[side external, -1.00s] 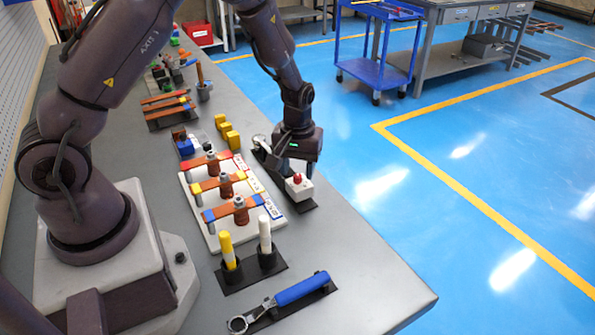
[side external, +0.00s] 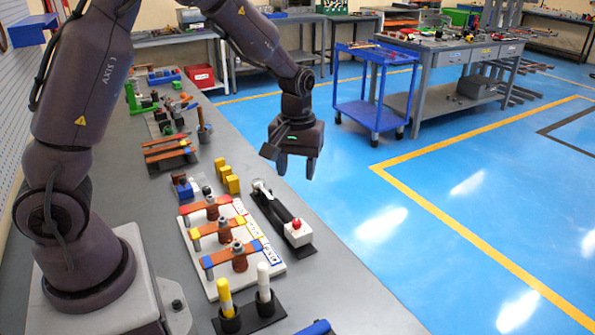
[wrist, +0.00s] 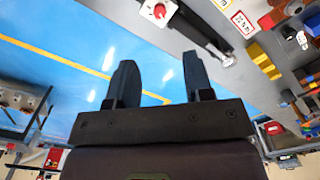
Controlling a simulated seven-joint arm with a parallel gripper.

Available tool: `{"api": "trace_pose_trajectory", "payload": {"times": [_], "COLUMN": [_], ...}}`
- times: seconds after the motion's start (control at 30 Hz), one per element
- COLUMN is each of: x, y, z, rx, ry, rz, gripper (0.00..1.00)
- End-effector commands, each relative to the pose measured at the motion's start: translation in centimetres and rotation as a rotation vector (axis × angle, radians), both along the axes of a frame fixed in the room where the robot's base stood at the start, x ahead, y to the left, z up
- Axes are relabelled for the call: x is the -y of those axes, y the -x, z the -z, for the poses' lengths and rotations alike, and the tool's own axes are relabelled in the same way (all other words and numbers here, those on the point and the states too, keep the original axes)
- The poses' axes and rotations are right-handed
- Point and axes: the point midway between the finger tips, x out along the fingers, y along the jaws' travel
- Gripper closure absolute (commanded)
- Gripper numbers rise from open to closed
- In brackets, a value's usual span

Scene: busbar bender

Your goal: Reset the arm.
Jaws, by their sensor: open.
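My gripper (side external: 297,168) is open and empty in the side external view. It hangs in the air above the bench's right edge, higher than and beyond the busbar bender. In the wrist view my gripper's two dark fingers (wrist: 157,82) stand apart with blue floor behind them. The bender (side external: 270,205) is a black tool on a dark mat, with a white box and red button (side external: 297,232) at its near end. The box also shows at the top of the wrist view (wrist: 158,11). Nothing touches the gripper.
A white board (side external: 262,272) holds three copper bars with red, yellow and blue ends. Yellow blocks (side external: 228,178) stand beyond it, and yellow and white markers (side external: 226,299) stand in black holders nearer. A blue cart (side external: 373,112) stands on the floor. The air around the gripper is clear.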

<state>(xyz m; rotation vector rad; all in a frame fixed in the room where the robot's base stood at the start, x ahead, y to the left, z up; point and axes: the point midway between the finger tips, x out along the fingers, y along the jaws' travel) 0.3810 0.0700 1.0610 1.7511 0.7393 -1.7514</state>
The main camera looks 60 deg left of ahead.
Motion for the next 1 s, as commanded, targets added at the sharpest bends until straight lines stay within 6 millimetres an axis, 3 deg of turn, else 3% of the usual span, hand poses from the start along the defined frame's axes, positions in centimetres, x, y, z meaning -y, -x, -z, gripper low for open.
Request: {"api": "trace_pose_trajectory", "payload": {"times": [0.1, 0.17, 0.7, 1.0], "x": [0.0, 0.4, 5.9, 6.9], "y": [0.2, 1.6, 13.1, 17.9], "z": [0.1, 0.7, -11.2, -15.0], "rx": [-0.009, -0.051, 0.194, 0.393], "ry": [-0.001, 0.006, -0.022, -0.16], "rz": [0.046, 0.115, 0.676, 0.789], "gripper": [0.53, 0.53, 0.53, 0.53]}}
